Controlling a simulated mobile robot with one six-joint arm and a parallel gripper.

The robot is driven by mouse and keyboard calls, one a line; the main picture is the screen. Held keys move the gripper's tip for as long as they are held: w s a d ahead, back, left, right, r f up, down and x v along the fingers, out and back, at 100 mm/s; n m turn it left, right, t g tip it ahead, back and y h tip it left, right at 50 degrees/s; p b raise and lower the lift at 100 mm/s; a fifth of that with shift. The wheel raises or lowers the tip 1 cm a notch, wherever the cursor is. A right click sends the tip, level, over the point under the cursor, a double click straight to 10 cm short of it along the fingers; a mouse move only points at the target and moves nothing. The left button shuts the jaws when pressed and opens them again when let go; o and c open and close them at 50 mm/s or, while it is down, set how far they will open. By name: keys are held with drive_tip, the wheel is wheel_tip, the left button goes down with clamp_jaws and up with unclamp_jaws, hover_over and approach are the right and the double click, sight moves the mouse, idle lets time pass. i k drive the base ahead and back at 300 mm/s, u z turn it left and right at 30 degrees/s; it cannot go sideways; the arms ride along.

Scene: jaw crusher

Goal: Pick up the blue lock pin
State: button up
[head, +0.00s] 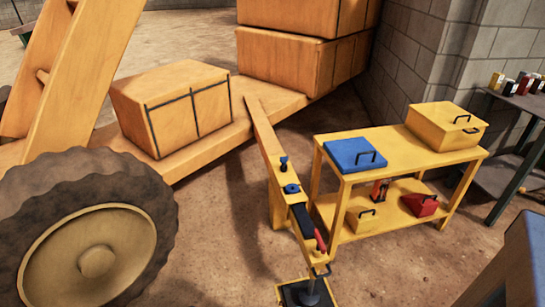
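Two small blue parts sit on the sloping orange-yellow drawbar (266,134). One is a narrow upright blue piece (283,163) with a wider head. Just below it is a flat round blue knob (291,189). Either could be the blue lock pin; they are too small to tell which.
A yellow two-shelf table (385,150) stands right of the drawbar, holding a blue case (355,153) and a yellow toolbox (446,127). A large wheel (60,180) is at left. A black tray (290,295) lies at the bar's lower end. A blue-grey surface fills the lower right corner.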

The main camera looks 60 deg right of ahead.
sight(284, 159)
drive_tip(key=z, duration=0.25)
drive_tip(key=i, duration=1.45)
drive_tip(key=z, duration=0.5)
